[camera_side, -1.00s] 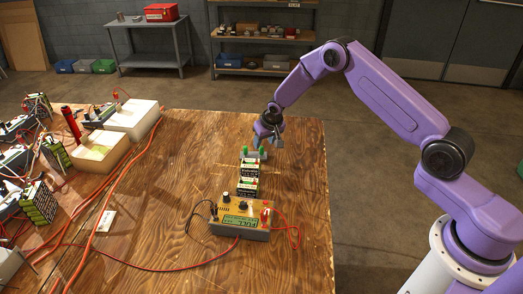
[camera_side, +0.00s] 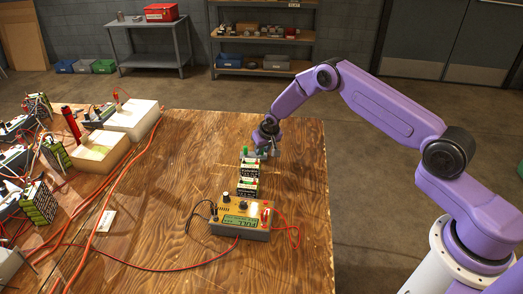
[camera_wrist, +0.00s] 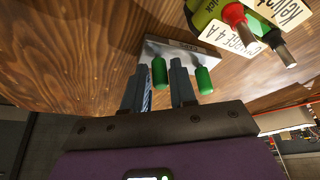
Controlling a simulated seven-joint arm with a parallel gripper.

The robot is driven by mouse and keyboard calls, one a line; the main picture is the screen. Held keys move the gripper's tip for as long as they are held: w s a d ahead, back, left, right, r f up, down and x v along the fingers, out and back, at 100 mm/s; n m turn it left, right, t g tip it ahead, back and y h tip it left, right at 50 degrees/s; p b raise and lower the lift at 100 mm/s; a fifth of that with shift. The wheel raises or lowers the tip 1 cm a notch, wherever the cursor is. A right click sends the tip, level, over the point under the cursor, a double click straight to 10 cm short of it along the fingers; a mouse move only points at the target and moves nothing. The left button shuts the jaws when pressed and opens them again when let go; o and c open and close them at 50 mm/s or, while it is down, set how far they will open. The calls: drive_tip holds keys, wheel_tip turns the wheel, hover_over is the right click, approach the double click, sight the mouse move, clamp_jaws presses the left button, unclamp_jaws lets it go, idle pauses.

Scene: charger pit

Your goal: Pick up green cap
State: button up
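Two green caps stand on a small grey holder with a printed label (camera_wrist: 188,46). In the wrist view, one green cap (camera_wrist: 159,73) is between the two fingers of my gripper (camera_wrist: 160,78). The other green cap (camera_wrist: 204,80) is outside the right finger. The fingers are apart, and I cannot tell whether they touch the cap between them. In the side view, one green cap (camera_side: 245,150) shows left of my gripper (camera_side: 267,150); the other is largely hidden by the fingers.
Battery blocks with labels (camera_side: 247,169) sit just in front of the holder; their red and green terminals (camera_wrist: 234,14) show in the wrist view. A yellow meter (camera_side: 240,222) with leads stands nearer. White boxes (camera_side: 132,122) and cables are at left. Bare wood lies right of the batteries.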

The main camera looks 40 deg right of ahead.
drive_tip(key=shift+c, duration=0.7)
drive_tip(key=shift+r, duration=0.1)
drive_tip(key=shift+r, duration=0.55)
wheel_tip(320, 180, up, 2)
drive_tip(key=shift+s+r, duration=0.1)
drive_tip(key=shift+r, duration=0.05)
drive_tip(key=s+r, duration=0.9)
drive_tip(key=s, duration=0.5)
drive_tip(key=shift+r, duration=0.2)
drive_tip(key=shift+a, duration=0.1)
